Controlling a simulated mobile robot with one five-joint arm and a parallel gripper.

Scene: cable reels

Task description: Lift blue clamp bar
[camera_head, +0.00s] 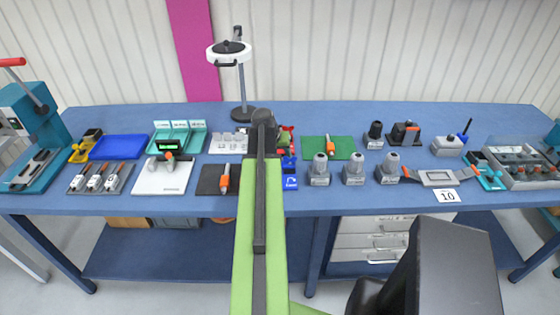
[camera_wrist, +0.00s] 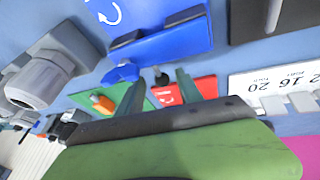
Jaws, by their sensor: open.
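In the wrist view a blue block (camera_wrist: 165,35) with dark slots and a white curved arrow fills the upper middle. A small blue knob or bar end (camera_wrist: 120,73) sits at its lower edge. In the head view a blue piece (camera_head: 291,182) with white marks lies at the table's front, just right of my arm, with a smaller blue part (camera_head: 289,162) behind it. I cannot tell which of these is the clamp bar. My gripper (camera_wrist: 160,88) is open, its two fingers either side of a small dark knob (camera_wrist: 161,77). My arm hides the gripper in the head view.
A red block (camera_wrist: 190,90) with a white arrow is beside the fingers. A grey fitting (camera_wrist: 40,80) stands at left, and a numbered white plate (camera_wrist: 275,88) at right. In the head view, grey glands (camera_head: 353,170) and a green mat (camera_head: 330,148) lie right of my arm.

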